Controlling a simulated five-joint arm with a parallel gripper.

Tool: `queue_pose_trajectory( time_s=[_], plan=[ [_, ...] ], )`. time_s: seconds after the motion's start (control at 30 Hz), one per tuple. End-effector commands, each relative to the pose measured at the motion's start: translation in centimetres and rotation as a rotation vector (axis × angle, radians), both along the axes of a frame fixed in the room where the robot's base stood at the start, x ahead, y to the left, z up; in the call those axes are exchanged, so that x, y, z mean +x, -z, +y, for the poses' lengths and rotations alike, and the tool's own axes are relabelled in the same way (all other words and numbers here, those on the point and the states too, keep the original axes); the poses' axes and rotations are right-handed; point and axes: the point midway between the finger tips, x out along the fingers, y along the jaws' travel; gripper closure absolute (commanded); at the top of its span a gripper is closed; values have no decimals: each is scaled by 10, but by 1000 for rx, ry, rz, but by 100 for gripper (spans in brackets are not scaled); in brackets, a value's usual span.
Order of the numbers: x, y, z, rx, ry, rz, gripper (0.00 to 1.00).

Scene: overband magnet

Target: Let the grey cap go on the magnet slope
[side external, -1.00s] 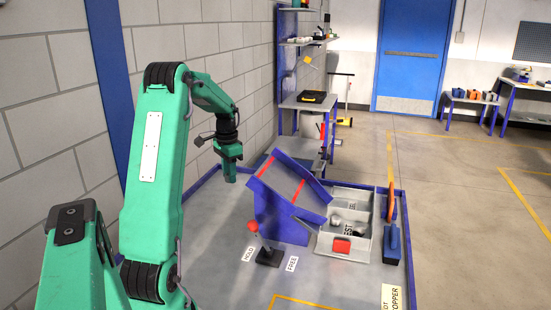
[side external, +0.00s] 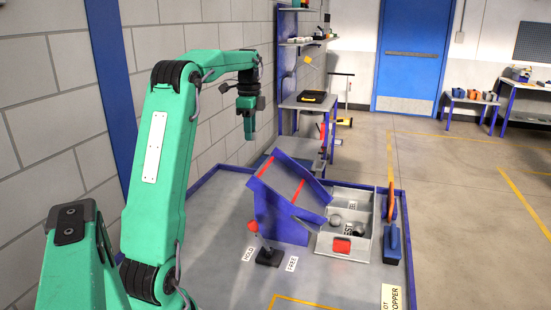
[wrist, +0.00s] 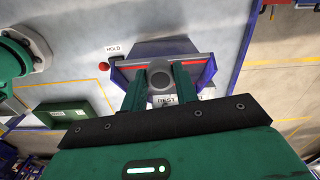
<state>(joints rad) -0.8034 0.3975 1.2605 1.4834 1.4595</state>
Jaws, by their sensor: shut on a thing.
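My gripper (side external: 249,135) hangs in the air above and a little left of the blue magnet slope (side external: 262,215) in the side view. In the wrist view my gripper (wrist: 158,88) is shut on the grey cap (wrist: 159,72), a round grey piece between the two fingers. The cap cannot be made out in the side view. The slope tilts down to the right, with red lines across its grey face. It shows beyond the fingers in the wrist view (wrist: 195,68), with a red line across it. The cap covers part of it there.
A red-knobbed lever (side external: 268,256) stands in front of the slope between HOLD and FREE labels. A grey divided tray (side external: 369,232) with small pieces and a red block sits right of the slope. A blue rim edges the table.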

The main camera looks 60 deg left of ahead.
Motion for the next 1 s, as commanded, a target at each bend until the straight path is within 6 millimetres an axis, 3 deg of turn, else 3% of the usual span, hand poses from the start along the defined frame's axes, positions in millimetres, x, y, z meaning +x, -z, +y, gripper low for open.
queue_pose_trajectory(
  time_s=[0.37, 1.0],
  plan=[
    [0, 11, 0, -1, -2, 1, 93],
    [3, 54, -3, -1, -1, 1, 93]
  ],
)
